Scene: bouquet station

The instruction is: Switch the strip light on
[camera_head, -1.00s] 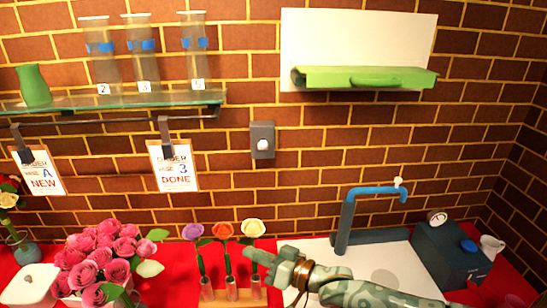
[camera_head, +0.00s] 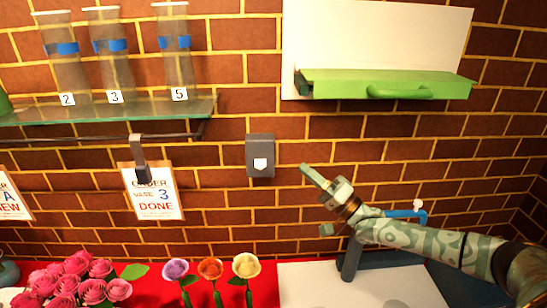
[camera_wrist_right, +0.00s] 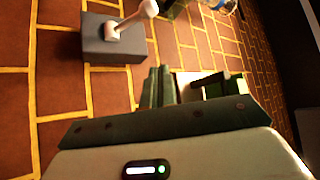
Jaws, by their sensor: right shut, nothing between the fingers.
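A dark grey wall switch (camera_head: 260,156) with a small white lever (camera_head: 260,164) is fixed to the brick wall, left of my right gripper in the head view. My right gripper (camera_head: 306,169) is shut and empty, its tip to the right of the switch and apart from it in the picture. In the right wrist view the switch box (camera_wrist_right: 113,50) is at the upper left, its white lever (camera_wrist_right: 132,20) sticking out. The shut fingers (camera_wrist_right: 158,72) are below and right of it. I cannot pick out the strip light. My left gripper is not in view.
A green ledge with a handle (camera_head: 388,88) on a white panel is above right. A glass shelf (camera_head: 150,107) with numbered vases and an order card (camera_head: 152,195) are left. Flowers (camera_head: 208,270) and a blue tap (camera_head: 405,213) are below. The wall around the switch is bare.

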